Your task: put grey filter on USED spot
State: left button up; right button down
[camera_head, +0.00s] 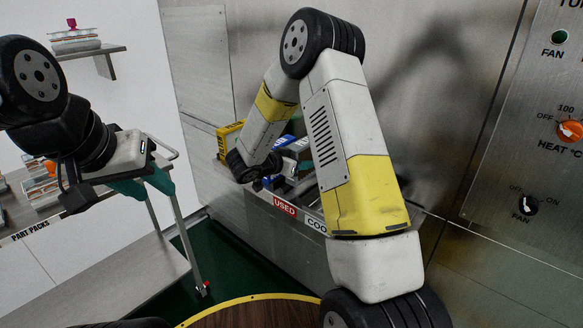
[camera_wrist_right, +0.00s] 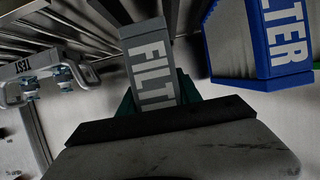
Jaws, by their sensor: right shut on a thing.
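The grey filter (camera_wrist_right: 151,68), with white lettering, is between the green fingers of my right gripper (camera_wrist_right: 158,95) in the right wrist view. The gripper is shut on it. In the head view my right arm hides most of that gripper and the grey filter. The red USED label (camera_head: 284,206) is on the front edge of the metal shelf, just below the right gripper's area. The surface behind the label is largely hidden. My left gripper (camera_head: 143,184), with teal fingers, hangs at the left near the part rack; its finger gap is unclear.
A blue filter (camera_wrist_right: 262,45) stands right of the grey one; it also shows in the head view (camera_head: 285,143). A yellow object (camera_head: 229,140) is on the shelf's left. A metal fitting labelled TEST (camera_wrist_right: 38,75) is at the wrist view's left. The PART PACKS rack (camera_head: 40,222) stands left.

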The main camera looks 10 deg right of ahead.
jog(key=shift+f, duration=2.05)
jog(key=c, duration=0.8)
grip_release()
jog(key=shift+f, duration=0.15)
